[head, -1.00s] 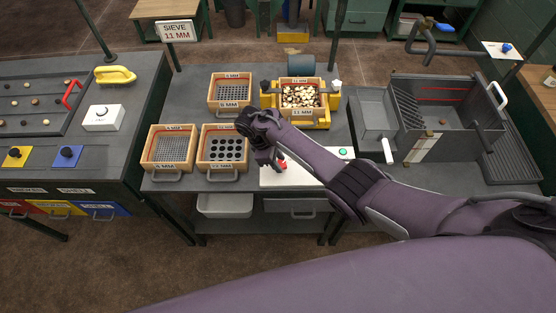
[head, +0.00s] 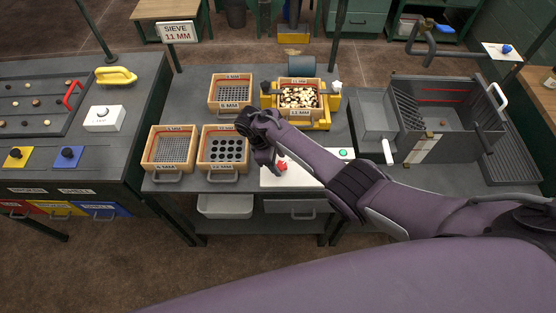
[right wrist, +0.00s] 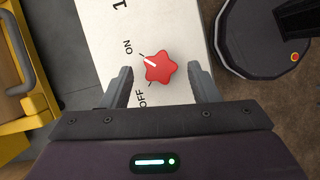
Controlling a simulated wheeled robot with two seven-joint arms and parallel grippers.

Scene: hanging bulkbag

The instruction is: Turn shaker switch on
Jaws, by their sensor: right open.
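The shaker switch is a red star-shaped knob (right wrist: 161,67) on a white panel (right wrist: 105,20) marked ON and OFF. Its white pointer line is turned up-left, toward the ON mark. It also shows as a small red spot in the head view (head: 281,166). My right gripper (right wrist: 162,80) is open, with one finger on each side of the knob; I cannot tell whether either touches it. In the head view my right gripper (head: 274,163) is over the panel, partly hidden by my arm. The yellow shaker (head: 319,126) holds a sieve filled with pieces (head: 300,97). My left gripper is out of view.
Several wooden sieves (head: 171,147) stand left of the shaker. A green button (head: 343,153) is at the panel's right end. A grey bin (head: 459,145) is on the right. A left table (head: 120,152) carries a white box (head: 104,117) with a dial.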

